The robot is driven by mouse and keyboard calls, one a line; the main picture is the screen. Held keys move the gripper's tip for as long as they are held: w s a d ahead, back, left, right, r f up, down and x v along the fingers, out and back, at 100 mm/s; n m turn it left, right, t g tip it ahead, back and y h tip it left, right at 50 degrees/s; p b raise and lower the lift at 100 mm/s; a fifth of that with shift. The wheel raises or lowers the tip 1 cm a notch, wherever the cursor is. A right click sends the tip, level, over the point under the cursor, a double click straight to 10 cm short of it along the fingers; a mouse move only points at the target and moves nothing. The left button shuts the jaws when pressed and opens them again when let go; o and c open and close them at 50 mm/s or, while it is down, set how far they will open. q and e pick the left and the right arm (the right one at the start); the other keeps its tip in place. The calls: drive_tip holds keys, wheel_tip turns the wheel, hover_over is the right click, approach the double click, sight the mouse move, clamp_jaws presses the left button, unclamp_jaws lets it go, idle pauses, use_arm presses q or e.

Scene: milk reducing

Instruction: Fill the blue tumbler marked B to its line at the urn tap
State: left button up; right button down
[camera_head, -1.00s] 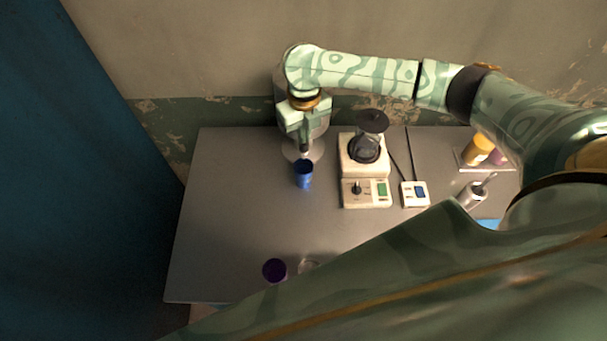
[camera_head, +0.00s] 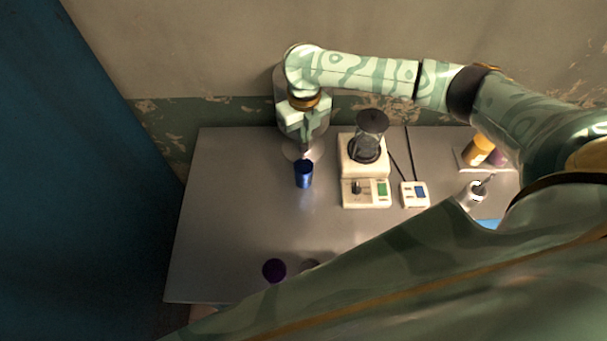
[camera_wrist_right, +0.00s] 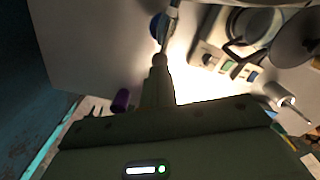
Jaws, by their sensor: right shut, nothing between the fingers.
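The blue tumbler (camera_head: 303,174) stands upright on the table in front of the urn, below my right gripper. Its blue side also shows in the wrist view (camera_wrist_right: 155,27), partly covered. The mark, the line and the water level are too small or hidden to tell. The pale urn (camera_head: 323,120) is at the back of the table, largely covered by my right wrist. My right gripper (camera_head: 306,152) is shut and empty, pointing down at the urn's front just behind the tumbler. Its fingers also show in the wrist view (camera_wrist_right: 160,62). Whether they touch the tap, I cannot tell. My left gripper is not in view.
Right of the urn is a cream appliance (camera_head: 352,170) with a dark-topped glass vessel (camera_head: 371,125), beside a small switch box (camera_head: 414,194). A purple cup (camera_head: 274,270) stands at the front. An orange container (camera_head: 478,150) is at right. The table's left part is clear.

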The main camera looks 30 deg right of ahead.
drive_tip(key=shift+f, duration=0.3)
drive_tip(key=shift+f+b, duration=0.75)
drive_tip(key=shift+f, duration=0.55)
idle(6.4)
